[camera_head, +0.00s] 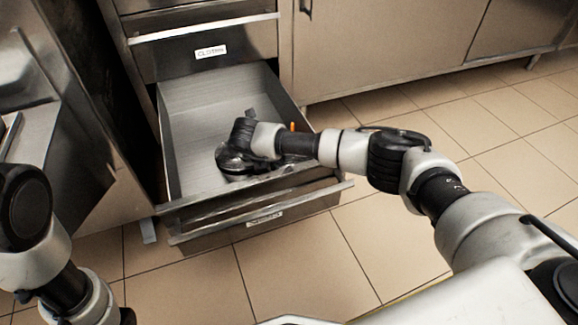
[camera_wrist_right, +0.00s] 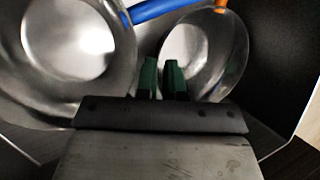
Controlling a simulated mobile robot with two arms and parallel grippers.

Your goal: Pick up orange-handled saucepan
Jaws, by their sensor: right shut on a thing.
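The orange-handled saucepan (camera_wrist_right: 205,52) is inside the open drawer, a shiny metal pan on the right in the right wrist view. Its orange handle (camera_head: 292,127) shows as a small piece beside my right wrist in the head view. My right gripper (camera_wrist_right: 162,78) reaches down into the drawer and is shut on the pan's near-left rim. My arm hides most of the pan in the head view, so I cannot tell whether it is clear of the drawer floor. My left arm shows at the lower left, but its gripper is not in view.
A second metal pan (camera_wrist_right: 68,45) with a blue handle (camera_wrist_right: 155,10) lies close at the left in the right wrist view. The open drawer (camera_head: 190,98) has walls around the pans. A shut drawer labelled for cloths (camera_head: 170,60) is above. Tiled floor (camera_head: 400,250) is clear.

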